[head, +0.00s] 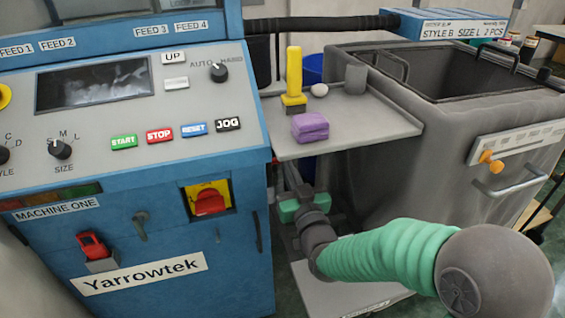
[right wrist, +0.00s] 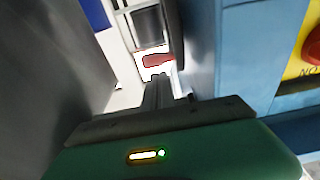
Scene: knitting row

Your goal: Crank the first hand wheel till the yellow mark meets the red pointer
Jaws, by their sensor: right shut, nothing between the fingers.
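I cannot make out a hand wheel or a yellow mark in either view. My right gripper (head: 290,178) is low beside the right side of the blue machine (head: 150,235), under the grey shelf (head: 345,135). In the right wrist view its fingers (right wrist: 158,92) are together and empty. Beyond the fingertips is a small dark red part (right wrist: 157,60) on a white patch; I cannot tell whether it is the red pointer. My left gripper is not in view.
The machine's red rotary switch (head: 208,201) on a yellow plate is left of my gripper. The shelf above holds a purple folded cloth (head: 310,126) and a yellow-handled tool (head: 294,70). A big grey bin (head: 450,115) stands to the right, leaving a narrow gap.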

